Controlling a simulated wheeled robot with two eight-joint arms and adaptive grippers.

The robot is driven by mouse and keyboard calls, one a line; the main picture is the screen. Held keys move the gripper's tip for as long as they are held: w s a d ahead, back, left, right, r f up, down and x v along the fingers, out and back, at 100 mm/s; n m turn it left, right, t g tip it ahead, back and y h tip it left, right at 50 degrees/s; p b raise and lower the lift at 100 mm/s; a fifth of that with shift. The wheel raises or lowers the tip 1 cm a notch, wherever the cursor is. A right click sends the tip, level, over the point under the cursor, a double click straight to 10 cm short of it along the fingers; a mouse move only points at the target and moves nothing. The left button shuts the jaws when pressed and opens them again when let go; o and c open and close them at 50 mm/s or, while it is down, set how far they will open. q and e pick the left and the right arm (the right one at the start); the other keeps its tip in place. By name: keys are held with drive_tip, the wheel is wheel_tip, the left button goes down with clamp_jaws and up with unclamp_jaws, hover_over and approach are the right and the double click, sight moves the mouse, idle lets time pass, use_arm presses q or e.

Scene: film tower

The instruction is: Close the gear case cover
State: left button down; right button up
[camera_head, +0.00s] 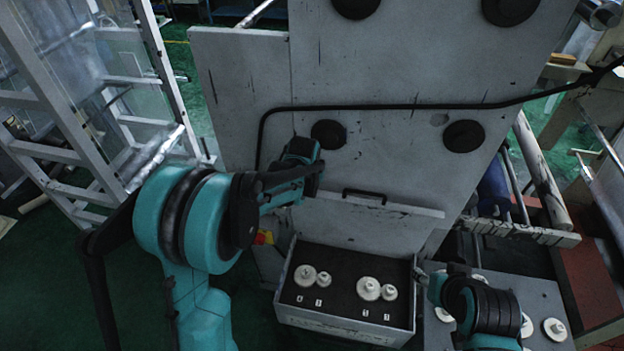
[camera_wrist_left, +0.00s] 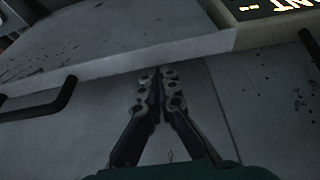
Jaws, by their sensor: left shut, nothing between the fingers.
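The gear case (camera_head: 345,328) is an open grey box with a dark inside, at the lower middle of the head view. White gears (camera_head: 369,288) stand in it on pegs. Its grey cover (camera_head: 340,222) stands raised at the back of the box, with a black handle (camera_head: 364,196) near its top edge. My left gripper (camera_head: 312,168) is above and left of the handle, close to the machine panel. In the left wrist view its fingers (camera_wrist_left: 158,85) are together and empty, and a black handle (camera_wrist_left: 40,105) lies to their left. My right gripper (camera_head: 436,288) is right of the case; its fingers are unclear.
The tall grey machine panel (camera_head: 380,75) with black knobs and a black cable rises behind the case. A grey plate (camera_head: 545,295) with more white gears lies at the right, partly behind my right arm. A metal ladder frame (camera_head: 130,80) stands at the left.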

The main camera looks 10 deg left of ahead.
use_arm(q)
drive_tip(key=shift+w+f, duration=0.1)
drive_tip(key=shift+f, duration=0.15)
